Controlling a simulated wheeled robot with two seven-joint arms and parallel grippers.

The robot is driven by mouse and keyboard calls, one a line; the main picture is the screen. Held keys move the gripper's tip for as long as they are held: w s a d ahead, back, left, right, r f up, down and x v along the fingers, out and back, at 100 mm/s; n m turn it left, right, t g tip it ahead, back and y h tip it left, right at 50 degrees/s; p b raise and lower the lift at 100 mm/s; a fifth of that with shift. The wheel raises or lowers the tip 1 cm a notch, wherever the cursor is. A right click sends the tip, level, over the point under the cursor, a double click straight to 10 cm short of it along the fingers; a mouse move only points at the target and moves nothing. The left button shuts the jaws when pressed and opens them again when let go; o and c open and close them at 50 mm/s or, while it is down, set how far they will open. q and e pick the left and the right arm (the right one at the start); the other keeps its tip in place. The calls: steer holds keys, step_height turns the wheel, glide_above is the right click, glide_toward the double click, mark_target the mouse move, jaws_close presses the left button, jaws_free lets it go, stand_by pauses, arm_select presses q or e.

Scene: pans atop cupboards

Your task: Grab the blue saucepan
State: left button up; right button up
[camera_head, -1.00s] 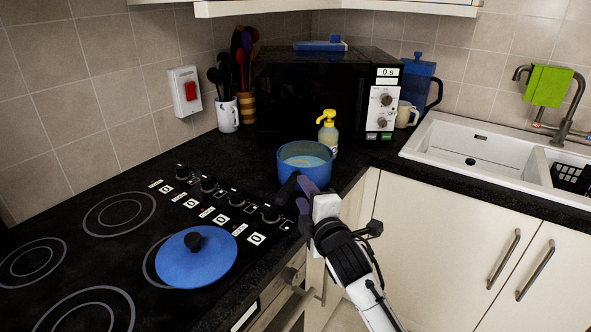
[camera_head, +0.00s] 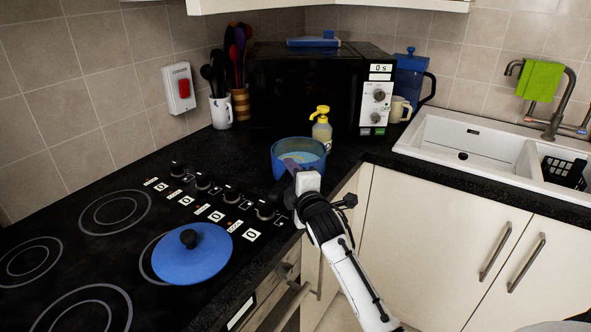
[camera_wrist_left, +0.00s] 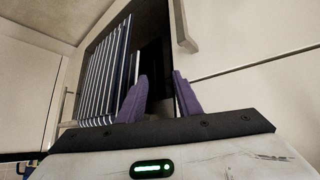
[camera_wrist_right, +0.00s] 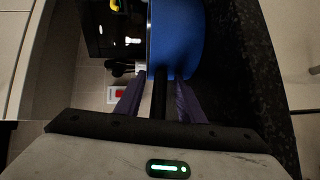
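The blue saucepan (camera_head: 285,158) stands on the black worktop, right of the hob and in front of the microwave. In the right wrist view the saucepan (camera_wrist_right: 176,38) is straight ahead, with its black handle (camera_wrist_right: 160,95) pointing back at me. My right gripper (camera_head: 294,168) is at the handle. Its two purple fingers (camera_wrist_right: 160,84) are on either side of the handle, with gaps showing, so it is open around it. In the head view my gripper hides most of the handle.
A yellow-topped pump bottle (camera_head: 321,130) stands close behind the saucepan. The microwave (camera_head: 305,92) is behind. A blue lid (camera_head: 190,260) lies on the hob (camera_head: 75,255). The white sink (camera_head: 440,150) is right. Below the worktop edge are cupboard doors (camera_head: 430,240) with handles.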

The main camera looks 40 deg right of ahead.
steer(key=shift+f, duration=0.15)
jaws_close()
stand_by(0.9)
steer(key=shift+r, duration=0.3)
